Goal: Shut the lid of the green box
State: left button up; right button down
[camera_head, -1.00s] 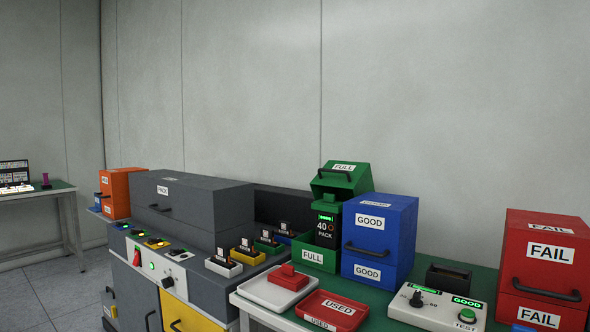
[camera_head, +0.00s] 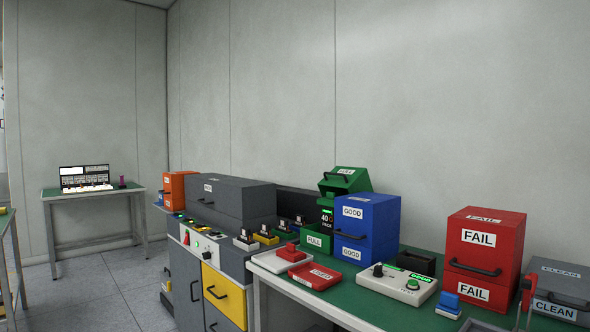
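The green box (camera_head: 316,241), labelled FULL, stands on the green-topped table at the left of the blue GOOD box. Its green lid (camera_head: 345,180), with a dark handle, is swung up and tilted back, so the box is open. A dark pack (camera_head: 326,217) marked 40 PACK with a green display stands up inside it. The blue box hides part of the green box's right side. Neither of my grippers shows in the head view.
The blue GOOD box (camera_head: 367,229) stands close against the green box. A white tray (camera_head: 282,262) and a red USED tray (camera_head: 315,276) lie in front. A tester (camera_head: 397,285), red FAIL box (camera_head: 484,257) and grey CLEAN box (camera_head: 560,290) stand to the right. Floor shows at left.

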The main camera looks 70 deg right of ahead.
aim_at(346, 190)
jog(key=u, duration=0.05)
jog(key=i, duration=1.95)
jog(key=z, duration=0.75)
jog(key=i, duration=1.75)
jog(key=z, duration=1.3)
